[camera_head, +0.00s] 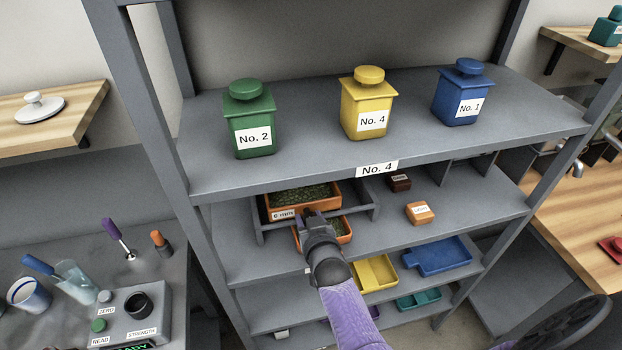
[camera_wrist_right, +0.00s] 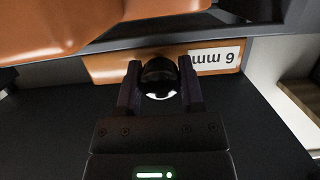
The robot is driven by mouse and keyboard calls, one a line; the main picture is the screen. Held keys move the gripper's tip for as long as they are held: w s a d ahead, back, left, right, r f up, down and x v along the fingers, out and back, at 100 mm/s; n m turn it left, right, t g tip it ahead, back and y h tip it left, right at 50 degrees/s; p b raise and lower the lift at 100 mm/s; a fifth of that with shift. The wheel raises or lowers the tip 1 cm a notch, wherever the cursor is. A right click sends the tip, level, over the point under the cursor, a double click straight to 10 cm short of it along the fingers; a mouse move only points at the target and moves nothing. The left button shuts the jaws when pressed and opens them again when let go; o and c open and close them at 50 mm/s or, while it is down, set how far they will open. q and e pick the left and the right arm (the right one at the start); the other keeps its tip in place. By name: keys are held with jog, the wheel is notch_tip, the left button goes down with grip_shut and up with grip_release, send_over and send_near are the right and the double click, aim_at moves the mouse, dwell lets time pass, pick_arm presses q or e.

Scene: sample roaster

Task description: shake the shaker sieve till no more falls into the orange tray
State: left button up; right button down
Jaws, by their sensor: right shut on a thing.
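The shaker sieve (camera_head: 330,207), an orange box labelled "6 mm", sits in a grey frame on the middle shelf, with green beans inside. Its labelled front also shows in the right wrist view (camera_wrist_right: 120,68). My right gripper (camera_head: 310,215) is shut on the sieve's dark round knob (camera_wrist_right: 160,78), at its front. The orange tray (camera_head: 347,238) is below the sieve with some green matter in it, partly hidden by my gripper. It seems to be the orange shape at the top left of the wrist view (camera_wrist_right: 60,25). My left gripper is not in view.
Yellow (camera_head: 392,270) and blue (camera_head: 440,258) trays are on the shelf below. Green, yellow and blue canisters stand above.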

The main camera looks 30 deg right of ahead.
aim_at(320, 209)
jog(key=shift+d, duration=0.15)
jog(key=shift+s+d, duration=0.2)
jog(key=shift+d, duration=0.6)
jog(key=shift+s+d+p, duration=0.15)
jog(key=shift+d+p, duration=0.15)
jog(key=shift+d, duration=0.3)
jog(key=c, duration=0.6)
grip_release()
jog(key=o, duration=0.6)
jog(key=p+v, duration=0.6)
jog(key=v, duration=0.2)
